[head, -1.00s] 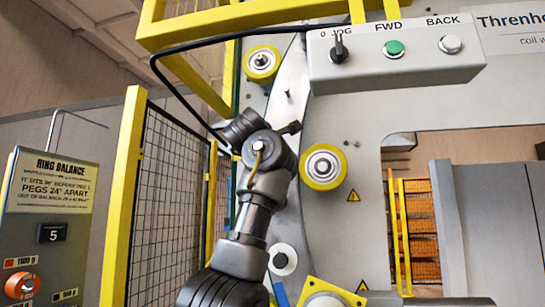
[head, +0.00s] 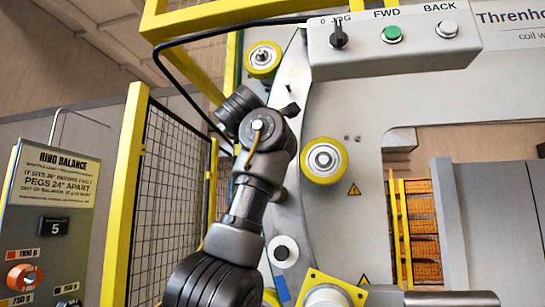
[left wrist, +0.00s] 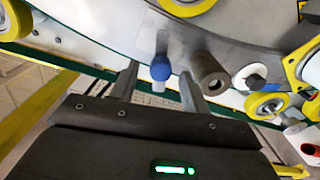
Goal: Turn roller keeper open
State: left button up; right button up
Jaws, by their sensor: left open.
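In the left wrist view, a blue-tipped knob (left wrist: 160,70) shows between the two fingers of my left gripper (left wrist: 158,78). It looks like the roller keeper's handle, but I cannot be sure. The fingers are apart, one on each side of the knob in the picture. I see no contact, and the depth between them is hard to judge. A brown-grey cylinder (left wrist: 211,74) sits just right of the right finger. In the head view my arm hides the left gripper and the knob. My right gripper is not in view.
Yellow-rimmed rollers (head: 324,160) and (head: 262,60) are mounted on the curved grey machine face, with a white roller (head: 284,252) lower down. A control box (head: 395,50) overhangs the upper right. A yellow-framed mesh fence (head: 170,190) and a ring balance panel (head: 50,220) stand left.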

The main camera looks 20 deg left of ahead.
pick_arm(q)
jog(key=b+v, duration=0.3)
jog(key=v, duration=0.4)
jog(key=shift+b, duration=0.4)
